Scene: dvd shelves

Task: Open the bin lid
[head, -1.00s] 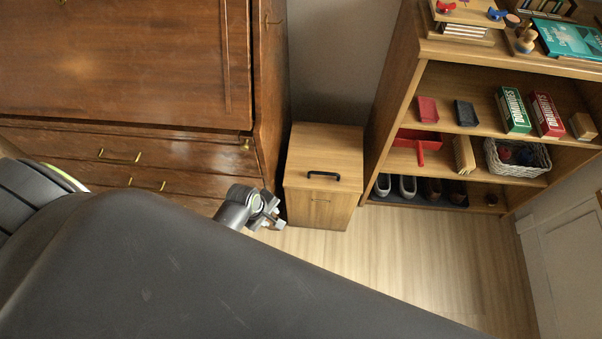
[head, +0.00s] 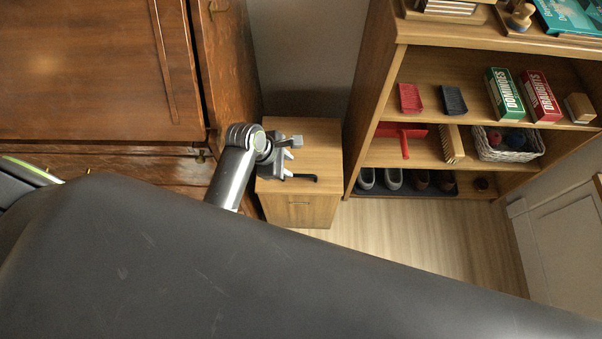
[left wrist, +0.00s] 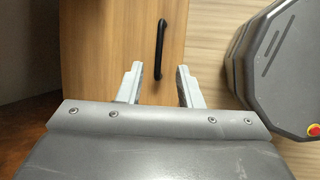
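The bin is a light wooden box (head: 318,150) standing on the floor between the dark cabinet and the shelf. Its flat lid carries a black bar handle (head: 305,177), partly hidden behind my left gripper in the head view. My left gripper (head: 291,155) is over the lid. In the left wrist view the left gripper (left wrist: 159,85) is open and empty. The handle (left wrist: 160,48) lies ahead of the fingertips, roughly in line with the gap between them. I cannot tell whether the fingers touch the lid. My right gripper is not in view.
A dark wooden cabinet (head: 85,75) stands close on the left. A wooden shelf (head: 365,95) with domino boxes, brushes, a basket (head: 508,148) and shoes stands close on the right. Clear floor (head: 420,235) lies in front of the shelf.

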